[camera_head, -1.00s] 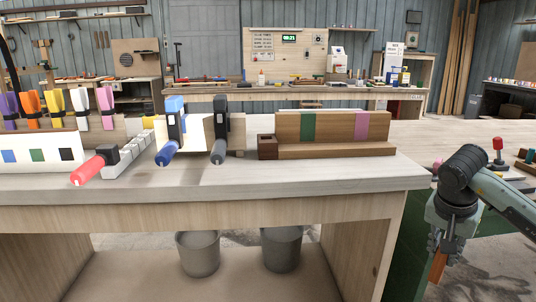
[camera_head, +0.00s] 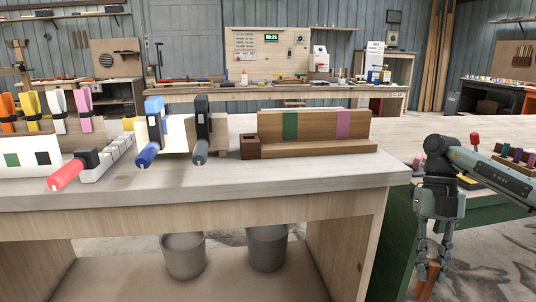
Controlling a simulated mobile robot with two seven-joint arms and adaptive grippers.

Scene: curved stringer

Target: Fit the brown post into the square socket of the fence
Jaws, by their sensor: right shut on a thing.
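The fence (camera_head: 270,127) is a wooden board on a ledge at the back right of the workbench, with a green stripe and a pink stripe. The square socket (camera_head: 250,149) is a small dark brown block with an open top at the fence's left end. My right gripper (camera_head: 432,264) points down beyond the bench's right edge, lower than its top. It is shut on the brown post (camera_head: 427,283), whose lower end runs towards the bottom of the picture. The fingers hide part of the post. My left gripper is out of view.
The bench top in front of the fence is clear. Two buckets (camera_head: 184,257) stand underneath.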

